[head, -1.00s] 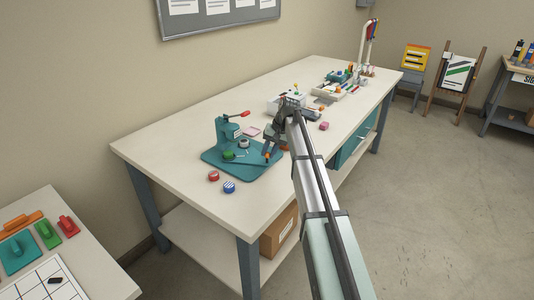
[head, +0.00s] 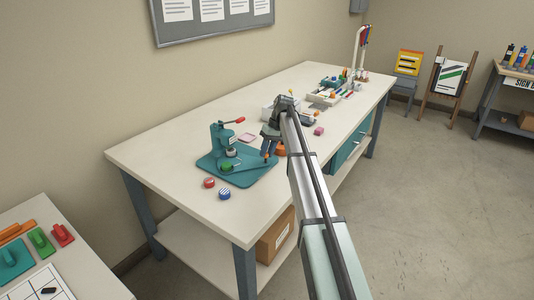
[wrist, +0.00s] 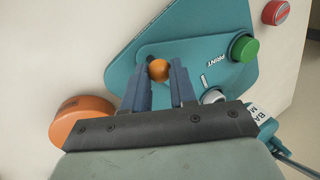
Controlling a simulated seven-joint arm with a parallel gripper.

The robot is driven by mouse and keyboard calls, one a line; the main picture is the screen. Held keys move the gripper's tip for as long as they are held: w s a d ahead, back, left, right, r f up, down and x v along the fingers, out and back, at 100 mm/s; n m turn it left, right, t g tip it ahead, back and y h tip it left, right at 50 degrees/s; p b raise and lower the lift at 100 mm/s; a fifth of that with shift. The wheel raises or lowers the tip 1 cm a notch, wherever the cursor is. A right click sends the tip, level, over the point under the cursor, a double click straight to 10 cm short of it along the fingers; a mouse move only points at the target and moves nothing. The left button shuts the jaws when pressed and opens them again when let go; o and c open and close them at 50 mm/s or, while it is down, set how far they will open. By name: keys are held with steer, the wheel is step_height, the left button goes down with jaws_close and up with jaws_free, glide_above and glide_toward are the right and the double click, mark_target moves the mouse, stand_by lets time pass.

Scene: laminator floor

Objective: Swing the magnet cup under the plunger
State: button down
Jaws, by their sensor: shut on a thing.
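The teal press (head: 217,145) stands on its teal base plate (head: 245,178), with a red-handled lever on top. A swing arm (wrist: 190,50) carries a green cup (wrist: 243,48) beside the word PRINT, and a pale grey cup (wrist: 212,97) sits near the press; I take it for the magnet cup. The grey cup (head: 231,152) shows close to the press column in the head view; whether it is exactly under the plunger, I cannot tell. My gripper (wrist: 159,76) is shut on the orange knob (wrist: 158,70) at the arm's end. My gripper body hides part of the grey cup.
A large orange disc (wrist: 80,117) lies on the table close by my gripper. A red disc (head: 209,183) and a blue-and-white disc (head: 224,193) lie in front of the plate.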

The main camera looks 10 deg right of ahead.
steer(key=shift+w+d+n+g, duration=0.1)
steer(key=shift+w+n+g, duration=0.2)
steer(key=shift+w+n, duration=0.4)
steer(key=shift+w, duration=0.1)
steer(key=c, duration=0.9)
jaws_free()
steer(key=v, duration=1.4)
